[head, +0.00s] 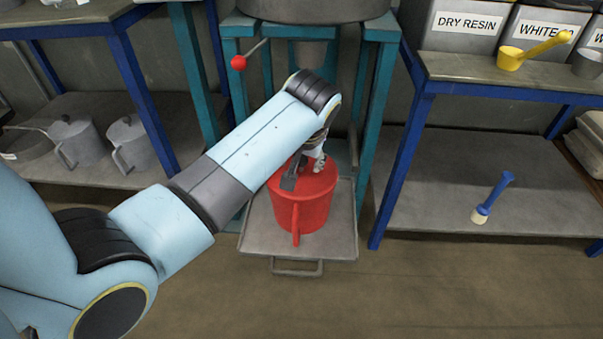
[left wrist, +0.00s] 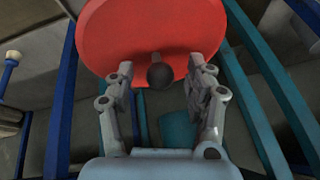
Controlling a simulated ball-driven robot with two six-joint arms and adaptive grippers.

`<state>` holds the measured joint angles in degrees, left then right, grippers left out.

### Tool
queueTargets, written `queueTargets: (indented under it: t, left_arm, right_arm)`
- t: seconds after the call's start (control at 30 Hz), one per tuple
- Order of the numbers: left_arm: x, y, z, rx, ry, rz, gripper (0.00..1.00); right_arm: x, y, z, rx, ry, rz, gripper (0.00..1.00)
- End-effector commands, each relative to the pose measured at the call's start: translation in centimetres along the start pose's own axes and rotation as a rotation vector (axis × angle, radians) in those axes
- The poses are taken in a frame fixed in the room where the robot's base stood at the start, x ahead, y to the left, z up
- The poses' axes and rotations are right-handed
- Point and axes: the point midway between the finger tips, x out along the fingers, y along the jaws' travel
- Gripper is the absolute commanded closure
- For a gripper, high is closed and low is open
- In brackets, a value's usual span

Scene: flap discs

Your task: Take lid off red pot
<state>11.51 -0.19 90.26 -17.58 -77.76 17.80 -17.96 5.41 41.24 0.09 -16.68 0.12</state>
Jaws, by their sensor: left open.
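The red pot (head: 321,214) stands upright on a grey metal tray (head: 340,246), its handle facing the front. The red lid (head: 322,184) lies on top of the pot, partly hidden by my left gripper. My left gripper (head: 304,174) reaches down over the lid from the left. In the left wrist view, the lid (left wrist: 150,30) fills the top as a red disc, with a dark round knob (left wrist: 161,76) near its edge in that picture. The open fingers (left wrist: 160,70) stand on either side of the knob, with visible gaps. My right gripper is not in view.
A teal frame (head: 370,130) stands around the tray, with a red-knobbed lever (head: 239,63) above. Blue-legged shelves flank it; the right one holds a blue-handled brush (head: 492,198), the left one grey pots (head: 76,140). The floor (head: 420,290) in front is clear.

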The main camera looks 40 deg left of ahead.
Motion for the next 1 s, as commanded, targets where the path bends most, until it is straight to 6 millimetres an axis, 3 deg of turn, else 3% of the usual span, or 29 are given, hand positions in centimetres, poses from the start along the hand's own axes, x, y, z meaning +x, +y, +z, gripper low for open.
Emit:
queueTargets:
  t: [0.1,0.5,1.0]
  left_arm:
    - [-0.1,-0.01,-0.06,0.0,0.001,0.0,0.48]
    - [-0.1,0.0,-0.03,0.0,0.001,0.0,1.0]
    - [-0.91,-0.26,-0.56,0.0,0.003,0.001,1.0]
  right_arm:
    - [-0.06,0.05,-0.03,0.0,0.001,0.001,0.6]
    - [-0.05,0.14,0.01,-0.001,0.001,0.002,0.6]
    - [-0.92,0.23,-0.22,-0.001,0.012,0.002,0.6]
